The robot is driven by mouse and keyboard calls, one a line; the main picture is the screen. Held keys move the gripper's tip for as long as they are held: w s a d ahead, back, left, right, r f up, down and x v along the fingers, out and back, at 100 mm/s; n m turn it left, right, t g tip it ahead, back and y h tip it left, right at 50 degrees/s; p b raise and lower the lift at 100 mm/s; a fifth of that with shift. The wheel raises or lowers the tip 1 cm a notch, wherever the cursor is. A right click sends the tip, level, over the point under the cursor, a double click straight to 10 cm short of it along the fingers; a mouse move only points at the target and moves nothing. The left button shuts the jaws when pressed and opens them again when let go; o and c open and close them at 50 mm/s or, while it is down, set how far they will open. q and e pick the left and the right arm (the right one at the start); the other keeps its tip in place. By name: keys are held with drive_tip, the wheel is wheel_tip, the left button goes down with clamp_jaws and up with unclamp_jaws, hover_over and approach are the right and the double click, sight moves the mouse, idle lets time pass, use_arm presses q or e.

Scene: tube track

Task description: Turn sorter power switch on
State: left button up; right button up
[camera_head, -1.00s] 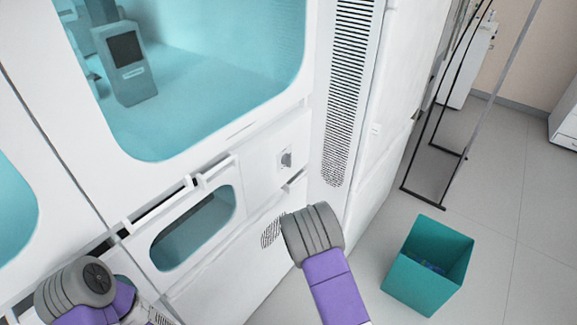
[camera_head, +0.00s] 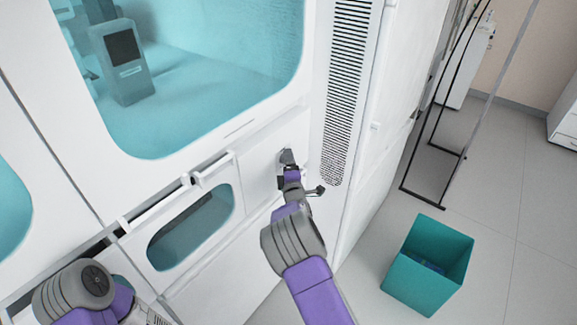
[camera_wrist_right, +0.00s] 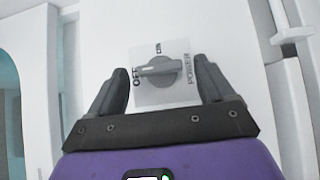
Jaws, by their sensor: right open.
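The sorter power switch (camera_wrist_right: 158,68) is a grey rotary knob on a light square plate in the right wrist view. The plate reads "OFF" at left, "POWER" at right and a small label at top. The knob's handle lies roughly level, with one end towards "OFF". My right gripper (camera_wrist_right: 160,88) is open, one finger on each side of the knob, with visible gaps; the depth between the fingertips and the panel is hard to tell. In the head view my right gripper (camera_head: 288,160) is at the white panel and covers most of the switch. My left arm shows at lower left, its gripper out of view.
The white machine (camera_head: 262,165) has a large teal window above and a smaller window (camera_head: 190,228) left of the switch. A vent strip (camera_head: 345,90) runs right of it. A teal bin (camera_head: 428,268) stands on the floor, and a black frame (camera_head: 425,200) stands behind it.

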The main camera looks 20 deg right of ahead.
drive_tip(key=shift+w, duration=0.2)
drive_tip(key=c, duration=1)
drive_tip(key=shift+c, duration=0.2)
